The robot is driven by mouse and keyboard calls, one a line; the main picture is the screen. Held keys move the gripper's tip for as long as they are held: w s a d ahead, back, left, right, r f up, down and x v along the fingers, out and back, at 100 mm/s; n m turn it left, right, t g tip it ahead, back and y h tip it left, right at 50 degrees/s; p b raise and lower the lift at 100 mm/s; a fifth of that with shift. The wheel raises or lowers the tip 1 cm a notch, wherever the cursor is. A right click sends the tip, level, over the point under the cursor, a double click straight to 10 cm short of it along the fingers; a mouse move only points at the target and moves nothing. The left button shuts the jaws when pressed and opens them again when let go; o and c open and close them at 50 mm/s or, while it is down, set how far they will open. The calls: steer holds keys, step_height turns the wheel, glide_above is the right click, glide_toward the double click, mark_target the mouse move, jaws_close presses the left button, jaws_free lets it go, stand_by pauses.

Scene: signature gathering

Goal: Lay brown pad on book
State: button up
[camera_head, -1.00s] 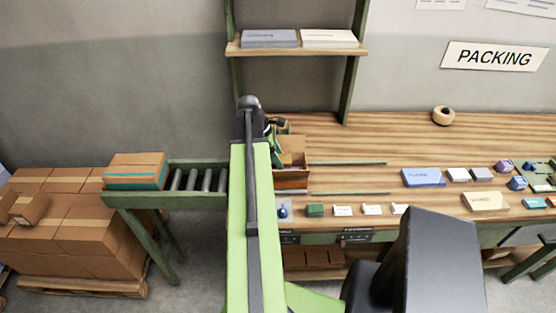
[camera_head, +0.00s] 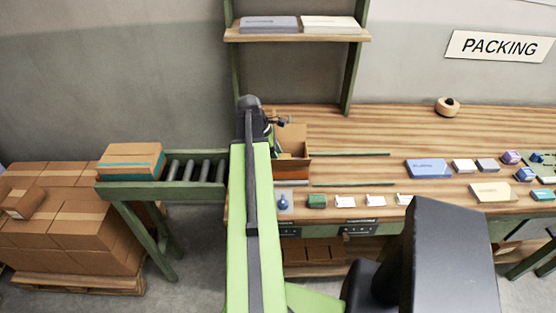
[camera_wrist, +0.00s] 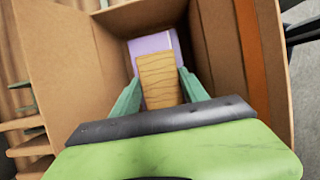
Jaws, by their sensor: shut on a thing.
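In the wrist view my gripper (camera_wrist: 158,82) is shut on a tan-brown, wood-grained block (camera_wrist: 158,72), which looks like the brown pad. Its two green fingers lie along the block's left and right sides. The block is over or inside an open cardboard box (camera_wrist: 65,60). A lilac thing (camera_wrist: 150,44) lies just beyond the block in the box; I cannot tell whether it is a book or whether the two touch. In the head view my arm hides most of the gripper, beside the open box (camera_head: 291,170) on the bench.
The wooden bench (camera_head: 400,130) is mostly clear at the back. A roller conveyor with a carton (camera_head: 131,161) stands at left. A shelf (camera_head: 300,37) is above.

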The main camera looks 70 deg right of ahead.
steer(key=shift+f+b, duration=0.55)
steer(key=shift+f, duration=0.05)
steer(key=o, duration=1.4)
steer(key=shift+r, duration=0.1)
steer(key=r+p, duration=1.7)
steer(key=shift+w, duration=0.2)
